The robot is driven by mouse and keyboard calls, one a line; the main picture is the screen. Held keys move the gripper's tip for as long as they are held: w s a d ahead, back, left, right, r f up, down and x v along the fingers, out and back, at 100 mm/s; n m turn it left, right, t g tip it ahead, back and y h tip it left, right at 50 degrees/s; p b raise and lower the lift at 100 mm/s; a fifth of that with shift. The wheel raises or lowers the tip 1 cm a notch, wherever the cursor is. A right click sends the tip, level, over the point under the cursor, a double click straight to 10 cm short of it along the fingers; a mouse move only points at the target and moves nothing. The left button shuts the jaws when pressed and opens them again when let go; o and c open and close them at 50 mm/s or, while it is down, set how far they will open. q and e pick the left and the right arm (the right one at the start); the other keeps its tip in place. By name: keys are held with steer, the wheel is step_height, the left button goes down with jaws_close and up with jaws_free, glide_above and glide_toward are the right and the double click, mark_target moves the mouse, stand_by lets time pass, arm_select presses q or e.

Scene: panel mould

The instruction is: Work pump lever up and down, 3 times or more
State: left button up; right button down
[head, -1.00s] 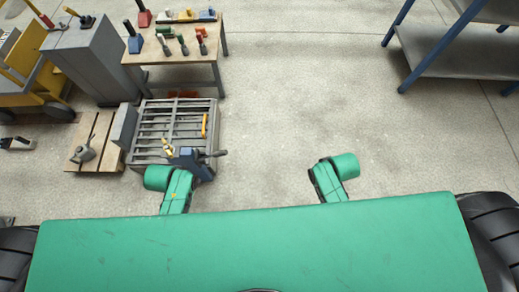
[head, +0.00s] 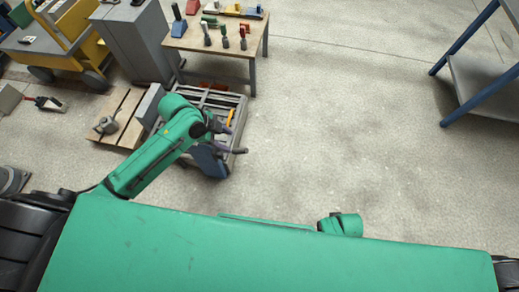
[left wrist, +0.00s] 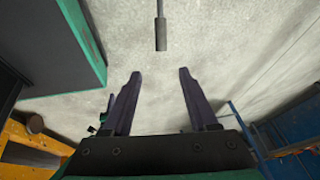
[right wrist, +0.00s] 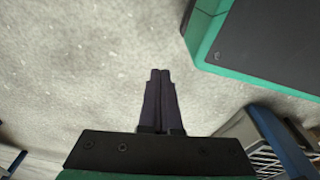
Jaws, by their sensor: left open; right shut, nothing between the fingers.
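The blue pump (head: 208,160) stands at the front of the grey slatted mould (head: 240,101). Its lever with a dark grip (head: 237,151) sticks out to the right in the head view. My left gripper (head: 222,123) is close above the pump, and my arm hides part of the mould. In the left wrist view the left gripper (left wrist: 160,75) is open and empty. The lever's grip (left wrist: 161,35) lies beyond the fingertips, roughly in line with the gap and apart from them. My right gripper (right wrist: 160,72) is shut and empty over bare floor.
A wooden pallet (head: 128,98) lies left of the mould. A table (head: 185,43) with several small levers stands behind it, beside a grey cabinet (head: 140,45) and a yellow cart (head: 75,35). A blue-legged shelf (head: 470,90) is at right. The middle floor is clear.

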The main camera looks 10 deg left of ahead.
mark_target(243, 150)
arm_select(q)
steer(key=shift+m, duration=0.4)
steer(key=b+x, duration=0.1)
steer(key=x, duration=0.2)
steer(key=b+x, duration=0.1)
steer(key=x, duration=0.2)
steer(key=b+x, duration=0.1)
steer(key=x, duration=0.2)
steer(key=shift+w+a+f, duration=0.1)
steer(key=shift+a, duration=0.25)
steer(key=b+x, duration=0.2)
steer(key=x, duration=0.3)
steer(key=shift+d+f, duration=0.1)
steer(key=shift+f, duration=0.1)
steer(key=shift+d+f, duration=0.1)
jaws_close()
arm_select(e)
steer(key=w+a+r, duration=0.2)
steer(key=w+r, duration=0.2)
steer(key=r, duration=0.3)
steer(key=shift+w+a, duration=0.2)
steer(key=shift+w, duration=0.2)
